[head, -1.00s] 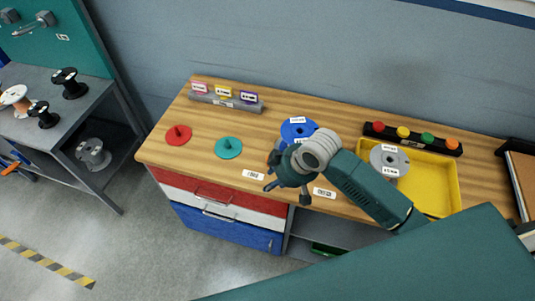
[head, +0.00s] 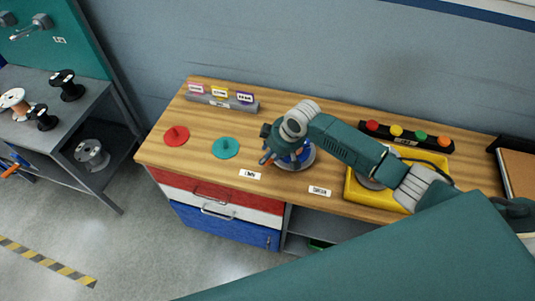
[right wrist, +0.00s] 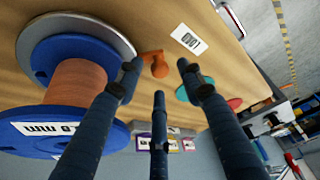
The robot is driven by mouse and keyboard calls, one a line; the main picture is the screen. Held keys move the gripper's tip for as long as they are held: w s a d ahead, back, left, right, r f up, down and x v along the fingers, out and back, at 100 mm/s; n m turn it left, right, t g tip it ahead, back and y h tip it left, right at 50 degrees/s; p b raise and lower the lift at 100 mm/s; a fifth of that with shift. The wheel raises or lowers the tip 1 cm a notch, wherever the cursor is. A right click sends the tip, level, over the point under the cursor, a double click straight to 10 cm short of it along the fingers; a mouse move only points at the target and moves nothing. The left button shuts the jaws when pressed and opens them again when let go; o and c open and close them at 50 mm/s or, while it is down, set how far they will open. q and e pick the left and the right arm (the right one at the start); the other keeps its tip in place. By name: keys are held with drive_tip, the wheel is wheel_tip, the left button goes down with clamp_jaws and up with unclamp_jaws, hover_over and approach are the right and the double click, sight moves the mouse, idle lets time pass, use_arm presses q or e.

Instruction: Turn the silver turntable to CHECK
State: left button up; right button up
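The silver turntable (head: 310,163) sits near the table's front edge with a blue spool (head: 294,161) on it; my right arm hides much of both. In the right wrist view the turntable's rim (right wrist: 118,32) shows beside the blue spool (right wrist: 66,82), wound with copper. An orange knob (head: 265,160) stands at the turntable's left edge; it also shows in the right wrist view (right wrist: 159,67). My right gripper (head: 268,150) is over it, its fingers (right wrist: 160,85) spread, with the knob seen between them. Contact cannot be told. My left gripper is not in view.
Two white labels lie in front, a left one (head: 250,174) and a right one (head: 320,191). A yellow tray (head: 362,196) with a grey spool is at right, under my arm. Red (head: 177,135) and teal (head: 226,147) discs lie left. A button bar (head: 407,137) stands behind.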

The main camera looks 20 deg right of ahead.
drive_tip(key=shift+x, duration=0.9)
drive_tip(key=shift+c, duration=0.5)
clamp_jaws()
